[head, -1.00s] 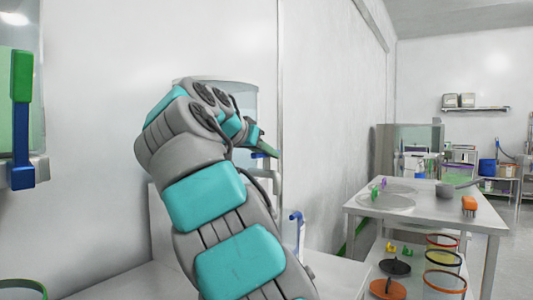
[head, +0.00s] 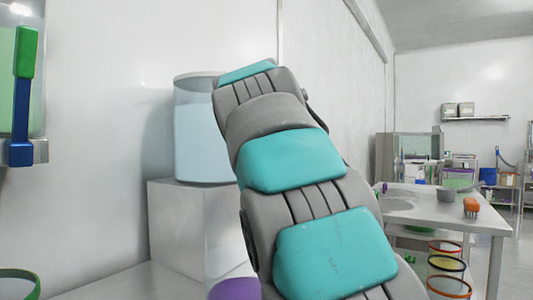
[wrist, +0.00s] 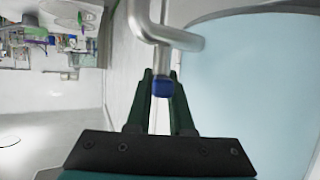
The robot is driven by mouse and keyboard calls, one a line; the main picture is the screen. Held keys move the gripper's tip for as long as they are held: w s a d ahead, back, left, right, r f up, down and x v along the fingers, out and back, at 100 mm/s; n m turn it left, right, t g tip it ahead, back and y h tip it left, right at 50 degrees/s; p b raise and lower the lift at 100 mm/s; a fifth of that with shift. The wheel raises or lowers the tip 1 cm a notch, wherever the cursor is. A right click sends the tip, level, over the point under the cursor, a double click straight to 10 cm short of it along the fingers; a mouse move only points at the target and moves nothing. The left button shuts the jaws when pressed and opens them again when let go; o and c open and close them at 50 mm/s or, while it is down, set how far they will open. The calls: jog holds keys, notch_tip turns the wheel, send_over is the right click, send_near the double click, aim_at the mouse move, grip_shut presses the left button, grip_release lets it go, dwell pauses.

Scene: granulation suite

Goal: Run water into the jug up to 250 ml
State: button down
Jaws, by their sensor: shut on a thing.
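A tall clear tank of pale blue water (head: 195,135) stands on a steel block (head: 170,225) by the wall, partly behind my arm. In the wrist view the tank (wrist: 255,85) fills the right side. A bent metal pipe with a blue end (wrist: 163,88) shows in front of it. My gripper (wrist: 165,85) has its dark green fingers close on both sides of the blue end and is shut on it. In the head view my arm hides the gripper. I cannot make out the jug or its water level. A purple rounded thing (head: 234,290) shows only in part.
A green lever (head: 25,52) with a blue lower part is at the left edge. A green-rimmed container (head: 18,275) is at lower left. A steel table (head: 470,215) at right bears a grey pan (head: 445,195) and an orange brush (head: 471,207). Rimmed sieves (head: 448,285) are below it.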

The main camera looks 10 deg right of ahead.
jog(key=shift+f+n+y, duration=0.25)
jog(key=shift+n+y, duration=0.35)
jog(key=shift+y, duration=0.1)
jog(key=c, duration=0.8)
grip_release()
jog(key=shift+r, duration=0.1)
jog(key=shift+s+r, duration=0.1)
jog(key=v, duration=0.7)
jog(key=shift+s, duration=0.35)
